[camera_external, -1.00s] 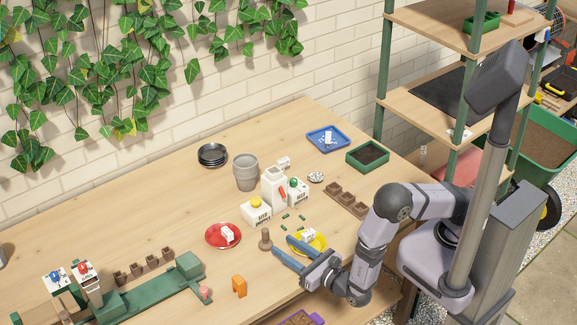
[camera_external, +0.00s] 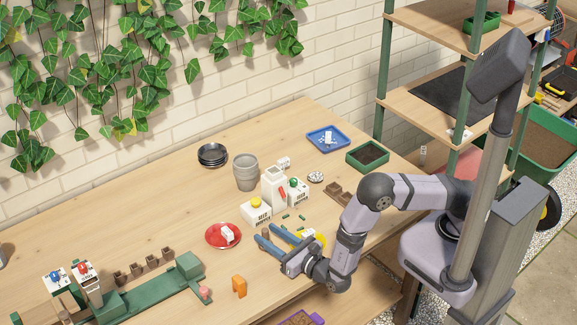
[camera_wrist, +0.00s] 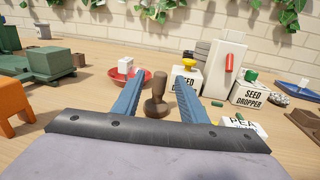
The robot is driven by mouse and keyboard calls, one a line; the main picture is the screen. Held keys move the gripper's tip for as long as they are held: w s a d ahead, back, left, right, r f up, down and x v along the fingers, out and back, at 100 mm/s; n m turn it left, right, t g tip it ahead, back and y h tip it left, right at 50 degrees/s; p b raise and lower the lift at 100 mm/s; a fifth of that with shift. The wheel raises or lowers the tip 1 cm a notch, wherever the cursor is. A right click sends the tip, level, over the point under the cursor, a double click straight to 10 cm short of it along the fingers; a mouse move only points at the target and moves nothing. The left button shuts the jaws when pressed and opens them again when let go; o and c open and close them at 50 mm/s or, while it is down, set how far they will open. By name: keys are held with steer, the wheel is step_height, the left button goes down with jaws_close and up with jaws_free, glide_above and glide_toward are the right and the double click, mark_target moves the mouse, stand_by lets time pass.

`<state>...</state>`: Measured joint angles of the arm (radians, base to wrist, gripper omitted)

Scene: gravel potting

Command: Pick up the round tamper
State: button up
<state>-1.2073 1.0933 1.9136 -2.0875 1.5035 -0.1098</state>
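The round tamper (camera_wrist: 156,97) is brown, with a knobbed handle and a wider round base. It stands upright on the table in the wrist view. My gripper (camera_wrist: 160,76) is open, with its two blue fingers on either side of the tamper in that view. Gaps show between the tamper and both fingers.
A red saucer (camera_external: 211,241) with a small white block is left of my gripper. White seed dropper boxes (camera_external: 255,216) stand just behind. A yellow saucer (camera_external: 321,240) is close on the right. An orange block (camera_external: 239,286) and green rig (camera_external: 150,297) are at front left.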

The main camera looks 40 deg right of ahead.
jaws_close()
steer(key=shift+r, duration=0.1)
step_height(320, 180, up, 10)
steer(key=b, duration=0.1)
stand_by(0.9)
